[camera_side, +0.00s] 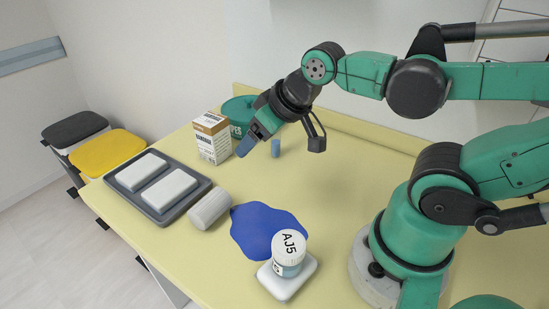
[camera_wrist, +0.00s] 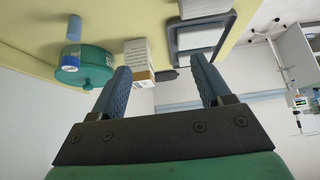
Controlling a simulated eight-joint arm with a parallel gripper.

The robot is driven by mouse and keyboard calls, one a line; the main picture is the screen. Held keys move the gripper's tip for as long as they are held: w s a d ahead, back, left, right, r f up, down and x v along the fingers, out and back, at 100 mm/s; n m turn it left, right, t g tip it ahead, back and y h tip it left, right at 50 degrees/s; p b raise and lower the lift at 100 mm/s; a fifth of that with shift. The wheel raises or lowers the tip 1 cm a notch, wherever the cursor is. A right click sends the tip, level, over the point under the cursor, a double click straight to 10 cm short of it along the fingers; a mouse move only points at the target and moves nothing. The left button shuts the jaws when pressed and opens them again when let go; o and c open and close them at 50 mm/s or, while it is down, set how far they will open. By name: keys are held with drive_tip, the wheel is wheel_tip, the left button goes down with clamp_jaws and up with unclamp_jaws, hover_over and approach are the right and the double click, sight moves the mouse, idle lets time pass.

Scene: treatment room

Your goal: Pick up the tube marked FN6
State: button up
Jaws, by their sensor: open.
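I cannot read FN6 on anything in either view. My gripper (camera_side: 244,148) is tilted down to the left, above the table by the carton. In the wrist view my gripper (camera_wrist: 161,64) has its two blue fingers wide apart with nothing between them.
A brown-and-white carton (camera_side: 213,140) and green round container (camera_side: 236,108) stand behind my gripper. A grey tray (camera_side: 157,212) holds two white pads. A white roll (camera_side: 210,209), blue patch (camera_side: 258,232) and jar marked AJ5 (camera_side: 289,258) on a white pad are nearer.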

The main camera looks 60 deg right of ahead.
wheel_tip(320, 180, up, 5)
drive_tip(key=m+t+y, duration=0.2)
drive_tip(key=m+y, duration=1)
drive_tip(key=m, duration=1.1)
hover_over(276, 139)
drive_tip(key=s+d+m+t+y, duration=0.2)
drive_tip(key=d+m, duration=0.1)
drive_tip(key=d, duration=0.2)
drive_tip(key=f, duration=0.7)
drive_tip(key=a+f, duration=0.1)
drive_tip(key=f, duration=0.3)
drive_tip(key=shift+w+a+f, duration=0.1)
drive_tip(key=shift+w+f, duration=0.15)
drive_tip(key=shift+f, duration=0.1)
drive_tip(key=shift+x, duration=2.7)
clamp_jaws()
